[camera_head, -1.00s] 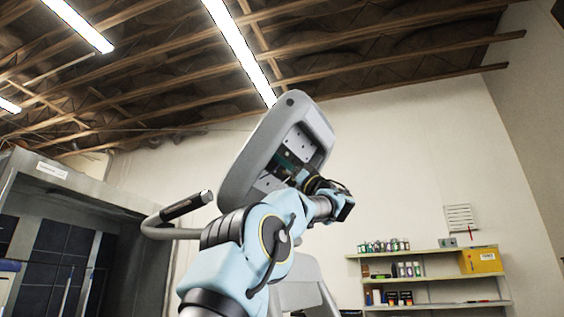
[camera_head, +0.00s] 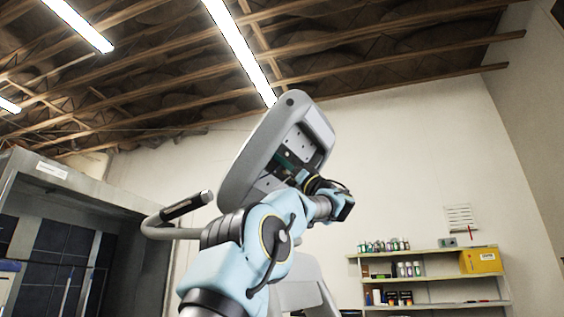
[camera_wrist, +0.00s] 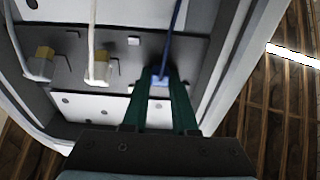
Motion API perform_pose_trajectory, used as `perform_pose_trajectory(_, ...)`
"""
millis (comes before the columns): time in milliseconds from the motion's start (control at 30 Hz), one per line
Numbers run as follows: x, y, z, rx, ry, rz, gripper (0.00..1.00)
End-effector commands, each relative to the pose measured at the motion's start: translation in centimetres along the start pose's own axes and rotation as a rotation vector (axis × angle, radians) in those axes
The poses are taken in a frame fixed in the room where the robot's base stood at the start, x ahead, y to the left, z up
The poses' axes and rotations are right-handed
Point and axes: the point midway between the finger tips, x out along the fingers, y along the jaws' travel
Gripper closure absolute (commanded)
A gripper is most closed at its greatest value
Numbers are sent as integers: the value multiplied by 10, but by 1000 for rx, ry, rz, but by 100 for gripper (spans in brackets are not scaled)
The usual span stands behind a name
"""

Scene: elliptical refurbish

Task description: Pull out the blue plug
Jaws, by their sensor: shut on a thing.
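The blue plug (camera_wrist: 160,80) sits at the end of a dark blue cable (camera_wrist: 174,35) in the wrist view. My gripper (camera_wrist: 160,84), with green fingers, is shut on the blue plug. The plug is at the dark panel (camera_wrist: 122,50) inside the grey console (camera_head: 252,150); I cannot tell whether it is still seated. In the head view my gripper reaches into the console's open recess, and the plug is hidden there.
Two yellowish plugs with pale cables, the middle one (camera_wrist: 98,66) and the left one (camera_wrist: 40,62), sit beside the blue one. The console's rim surrounds the panel. A handlebar (camera_head: 180,210) juts out left. Shelves (camera_head: 430,275) stand far right.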

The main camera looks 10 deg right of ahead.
Motion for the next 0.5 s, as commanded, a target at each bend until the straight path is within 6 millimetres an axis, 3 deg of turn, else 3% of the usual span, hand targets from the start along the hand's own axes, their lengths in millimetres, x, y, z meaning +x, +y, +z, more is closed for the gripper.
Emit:
perform_pose_trajectory(267, 0, 0, 0, 0, 0, 0, 100)
perform_pose_trajectory(500, -20, 0, -2, -1, 0, 1, 100)
